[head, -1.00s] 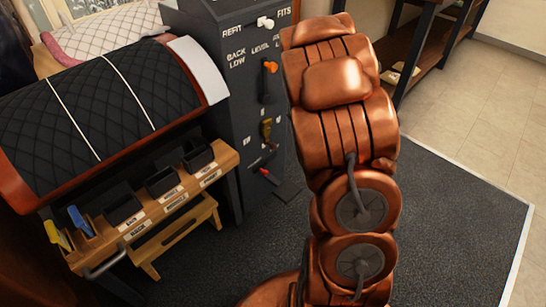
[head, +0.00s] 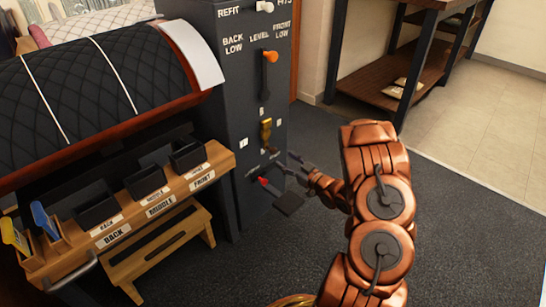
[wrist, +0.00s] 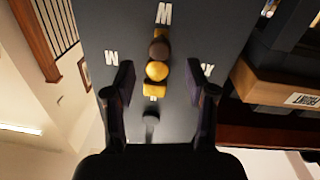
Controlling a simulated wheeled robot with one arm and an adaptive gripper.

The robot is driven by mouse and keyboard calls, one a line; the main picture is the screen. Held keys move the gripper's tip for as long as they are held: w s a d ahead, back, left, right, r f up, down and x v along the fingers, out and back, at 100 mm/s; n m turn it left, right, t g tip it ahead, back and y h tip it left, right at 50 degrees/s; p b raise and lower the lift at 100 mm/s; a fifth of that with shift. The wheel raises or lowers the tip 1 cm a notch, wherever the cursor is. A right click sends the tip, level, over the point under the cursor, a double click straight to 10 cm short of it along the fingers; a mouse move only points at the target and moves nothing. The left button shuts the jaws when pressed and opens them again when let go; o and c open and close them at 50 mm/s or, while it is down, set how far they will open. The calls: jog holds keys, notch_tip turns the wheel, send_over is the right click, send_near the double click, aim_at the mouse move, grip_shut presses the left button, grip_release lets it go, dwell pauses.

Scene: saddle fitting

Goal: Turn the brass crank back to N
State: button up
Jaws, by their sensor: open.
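The brass crank (head: 266,132) is on the front of the dark cabinet, below the orange-tipped lever. In the wrist view the crank (wrist: 157,71) shows as a yellow ball and block with a dark round part, between my fingers. My gripper (wrist: 159,82) is open, one finger on each side of the crank, with visible gaps. In the head view my gripper (head: 288,166) is just right of and below the crank. Letters surround the crank in the wrist view; the left one looks like N (wrist: 112,58). The wrist picture appears inverted, and I cannot tell the crank's exact setting.
The orange-tipped lever (head: 270,57) is above the crank and a red-tipped lever (head: 264,182) below it. A wooden shelf (head: 150,222) with dark bins stands to the left, beneath the quilted saddle panel (head: 90,85). Dark floor (head: 450,220) is clear at right.

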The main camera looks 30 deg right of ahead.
aim_at(275, 153)
jog(key=shift+w+a+b, duration=0.2)
jog(key=shift+w+b, duration=0.1)
jog(key=shift+w, duration=0.95)
jog(key=shift+w+a+b, duration=0.25)
jog(key=shift+w+b, duration=0.1)
jog(key=shift+w, duration=0.9)
jog(key=shift+w+a+b, duration=0.2)
jog(key=shift+w+b, duration=0.1)
jog(key=shift+w, duration=0.95)
grip_shut()
